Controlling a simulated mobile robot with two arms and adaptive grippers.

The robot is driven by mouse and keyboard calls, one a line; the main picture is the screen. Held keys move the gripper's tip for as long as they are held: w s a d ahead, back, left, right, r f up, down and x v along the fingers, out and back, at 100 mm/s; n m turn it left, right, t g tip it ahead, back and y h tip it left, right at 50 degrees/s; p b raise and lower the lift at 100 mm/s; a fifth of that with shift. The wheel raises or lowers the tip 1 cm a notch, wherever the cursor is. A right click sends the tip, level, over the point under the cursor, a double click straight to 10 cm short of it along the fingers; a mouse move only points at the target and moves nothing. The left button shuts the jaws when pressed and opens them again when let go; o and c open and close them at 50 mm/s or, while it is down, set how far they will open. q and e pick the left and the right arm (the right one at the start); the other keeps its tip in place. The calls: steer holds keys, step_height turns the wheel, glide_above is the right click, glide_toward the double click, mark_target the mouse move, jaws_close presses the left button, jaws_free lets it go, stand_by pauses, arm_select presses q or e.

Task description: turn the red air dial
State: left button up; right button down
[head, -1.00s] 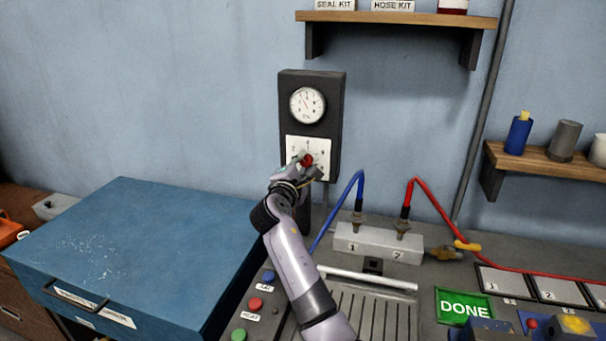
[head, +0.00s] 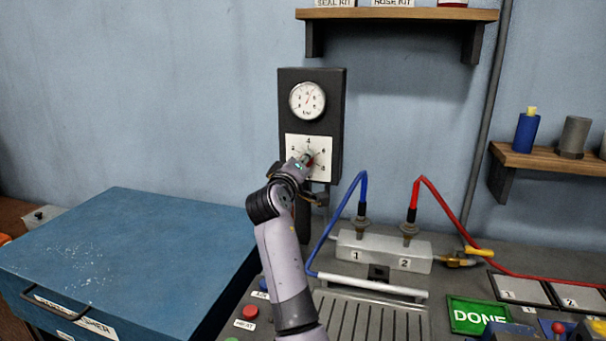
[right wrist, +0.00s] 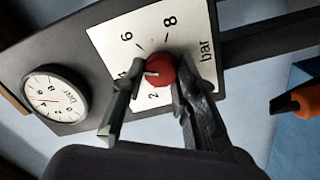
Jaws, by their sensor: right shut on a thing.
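The red air dial (right wrist: 160,71) sits on a white scale plate (right wrist: 187,37) marked with numbers and "bar". In the head view the plate (head: 293,142) is on a dark wall panel, and the dial (head: 309,158) is mostly hidden by my gripper. A round white gauge (head: 307,101) with a red needle is above it and also shows in the right wrist view (right wrist: 55,94). My right gripper (right wrist: 155,88) is shut on the dial, one finger on each side; it also shows in the head view (head: 305,168). My left gripper is not in view.
Below and right of the panel is a metal block (head: 386,250) with a blue hose (head: 339,215) and a red hose (head: 445,205). A blue case (head: 125,255) stands at left. Shelves (head: 555,160) are on the wall at right and above.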

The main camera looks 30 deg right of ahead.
steer(key=shift+f+m+b, duration=0.15)
steer(key=shift+m+b, duration=1)
steer(key=shift+m, duration=0.5)
steer(key=shift+f+m+b, duration=0.15)
steer(key=shift+m+b, duration=0.95)
steer(key=shift+m, duration=0.55)
steer(key=c, duration=1.6)
jaws_free()
steer(key=o, duration=0.4)
steer(key=shift+r, duration=0.25)
steer(key=shift+c, duration=0.2)
steer(key=shift+s, duration=0.1)
steer(key=v, duration=0.7)
steer(key=shift+a, duration=0.2)
